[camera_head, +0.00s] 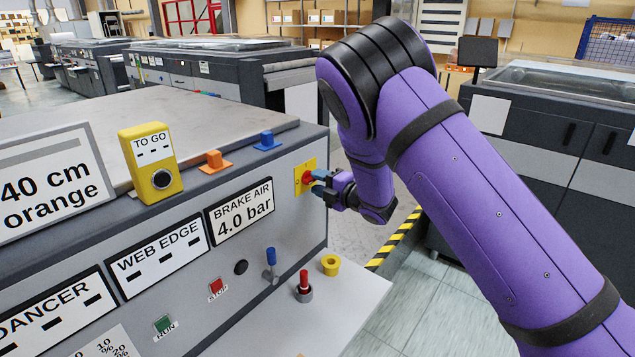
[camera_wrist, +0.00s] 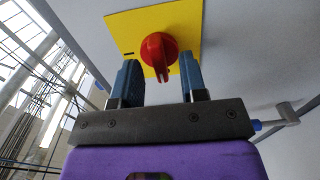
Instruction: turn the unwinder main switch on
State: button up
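The main switch is a red rotary knob (camera_wrist: 159,55) on a yellow square plate (camera_wrist: 135,30), set on the grey front panel near its right end. It also shows in the head view as a red knob (camera_head: 307,178) on a yellow plate (camera_head: 298,183). My gripper (camera_wrist: 159,82) is at the knob, with its two blue fingers apart. In the wrist view the knob's grip lies between the fingers, with a visible gap on each side. In the head view my gripper (camera_head: 322,186) partly covers the knob, so contact is hard to judge there.
A blue-tipped lever (camera_head: 271,262) sticks out of the panel below the switch; it also shows in the wrist view (camera_wrist: 275,121). A yellow "TO GO" box (camera_head: 152,165) stands on top.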

jog(key=shift+w+a, duration=0.25)
jog(key=shift+a, duration=0.05)
jog(key=shift+c, duration=0.2)
grip_shut()
jog(key=shift+m, duration=8.9)
